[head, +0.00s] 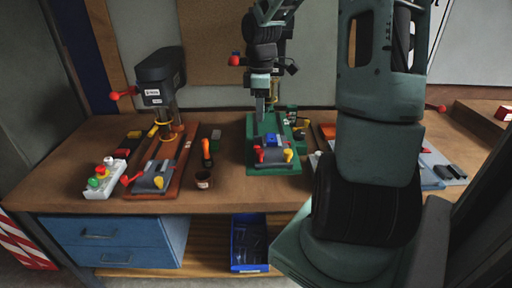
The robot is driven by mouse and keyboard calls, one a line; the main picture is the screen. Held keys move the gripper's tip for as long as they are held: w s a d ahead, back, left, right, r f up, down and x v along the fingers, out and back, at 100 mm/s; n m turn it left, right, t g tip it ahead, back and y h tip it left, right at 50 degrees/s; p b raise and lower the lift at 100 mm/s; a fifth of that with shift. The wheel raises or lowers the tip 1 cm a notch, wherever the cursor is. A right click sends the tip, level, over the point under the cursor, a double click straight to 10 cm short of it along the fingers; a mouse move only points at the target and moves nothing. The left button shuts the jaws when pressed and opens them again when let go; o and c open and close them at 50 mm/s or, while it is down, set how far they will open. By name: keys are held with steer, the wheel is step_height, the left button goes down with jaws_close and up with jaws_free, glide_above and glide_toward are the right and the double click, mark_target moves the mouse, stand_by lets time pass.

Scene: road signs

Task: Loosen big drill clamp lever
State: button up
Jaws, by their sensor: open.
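A dark grey drill press (161,77) stands at the left on an orange-brown base (145,192). Its grey clamp (153,178) has a red-knobbed lever (130,180) and a yellow knob (158,182). A green drill base (258,163) in the middle carries another grey clamp (273,156) with red and yellow knobs. My gripper (261,108) points down above the back of this green base, apart from its clamp. It is open, with nothing visible in it. My arm hides most of the middle drill's upper part. I cannot tell which drill is the big one.
A white control box (101,180) with coloured buttons is at the left. My arm hides much of the bench (226,191) at the right, including part of a blue-grey base (442,170). A blue bin (248,245) is below.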

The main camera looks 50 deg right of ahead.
mark_target(260, 151)
step_height(260, 151, down, 14)
steer(key=shift+p, duration=0.35)
jaws_close()
